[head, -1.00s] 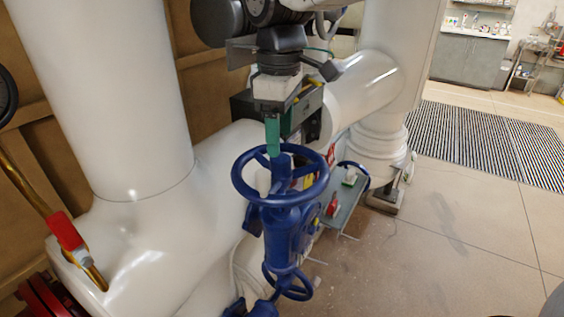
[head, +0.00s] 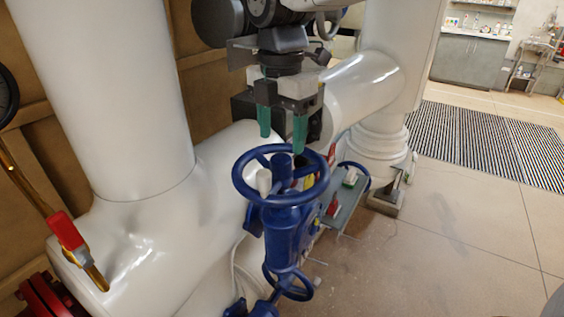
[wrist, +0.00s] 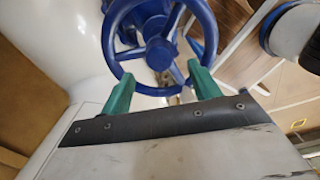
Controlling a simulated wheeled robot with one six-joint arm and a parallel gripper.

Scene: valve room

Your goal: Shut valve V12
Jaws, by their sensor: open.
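A blue valve has a spoked blue handwheel (head: 281,201) on its top, below my gripper in the head view. The wheel also shows in the wrist view (wrist: 107,40), with its hub and spokes. No V12 label can be read. My gripper (head: 282,144) is open and empty, with two green fingers pointing down above the far part of the wheel. In the wrist view my gripper (wrist: 161,69) has its fingertips apart, at or near the wheel's rim. Whether they touch it cannot be told. A second, smaller blue wheel (head: 298,290) sits lower down.
Thick white pipes (head: 100,100) stand at the left and behind the valve. A red-handled lever (head: 65,230) is on a brass pipe at the left. A grey panel with coloured items (head: 345,197) is right of the valve. Open floor (head: 450,240) lies to the right.

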